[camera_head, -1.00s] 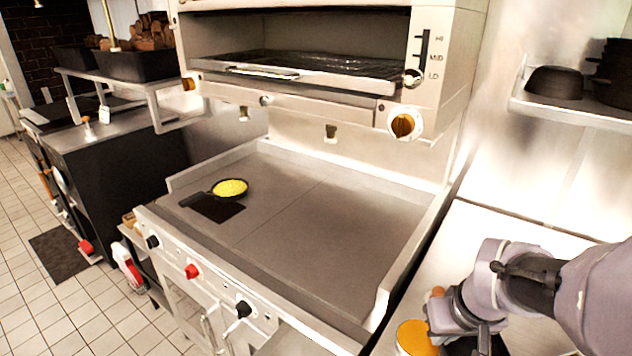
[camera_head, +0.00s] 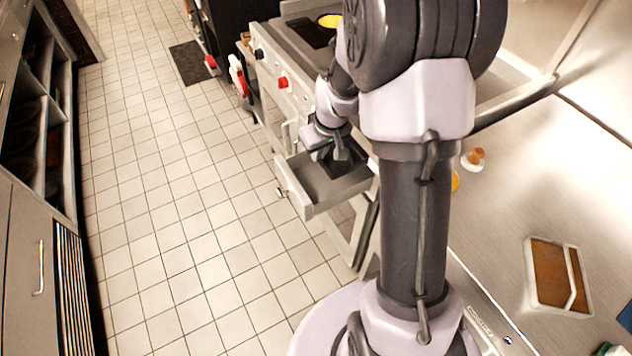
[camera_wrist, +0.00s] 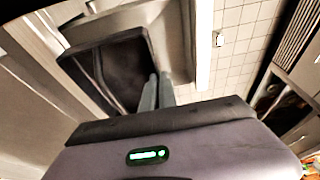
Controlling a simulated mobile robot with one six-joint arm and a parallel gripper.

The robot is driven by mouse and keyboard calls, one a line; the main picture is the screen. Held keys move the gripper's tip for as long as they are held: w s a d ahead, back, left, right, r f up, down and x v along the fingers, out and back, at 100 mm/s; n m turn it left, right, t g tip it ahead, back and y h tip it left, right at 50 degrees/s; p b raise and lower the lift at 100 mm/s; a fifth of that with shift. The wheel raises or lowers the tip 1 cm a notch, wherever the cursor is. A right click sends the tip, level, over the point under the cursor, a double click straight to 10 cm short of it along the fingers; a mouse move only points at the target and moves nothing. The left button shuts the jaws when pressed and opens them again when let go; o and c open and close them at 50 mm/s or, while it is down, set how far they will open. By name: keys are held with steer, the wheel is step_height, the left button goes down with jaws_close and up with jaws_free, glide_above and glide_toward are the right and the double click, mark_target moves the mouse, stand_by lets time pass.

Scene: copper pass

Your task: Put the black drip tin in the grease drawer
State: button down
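The black drip tin (camera_wrist: 112,72) is a dark, open rectangular tin, large in the wrist view and tilted there. The two fingers of my gripper (camera_wrist: 158,92) are close together on its right wall, one on either side. In the head view my gripper (camera_head: 340,154) points down at the open grease drawer (camera_head: 322,192), and the tin (camera_head: 345,167) shows dark below it, within the drawer's outline. The drawer's pale metal wall also shows in the wrist view (camera_wrist: 203,45). Whether the tin touches the drawer floor I cannot tell; my arm hides part of both.
The drawer juts from below the griddle range over the tiled floor (camera_head: 180,200), which is clear on the left. A steel counter on the right holds a brown-topped container (camera_head: 558,275) and a small wooden-topped item (camera_head: 474,158). Cabinets (camera_head: 30,230) stand at far left.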

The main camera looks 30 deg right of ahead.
step_height(320, 180, down, 10)
steer(key=b, duration=0.4)
steer(key=shift+r, duration=0.2)
steer(key=shift+f, duration=0.2)
steer(key=c, duration=1.7)
jaws_free()
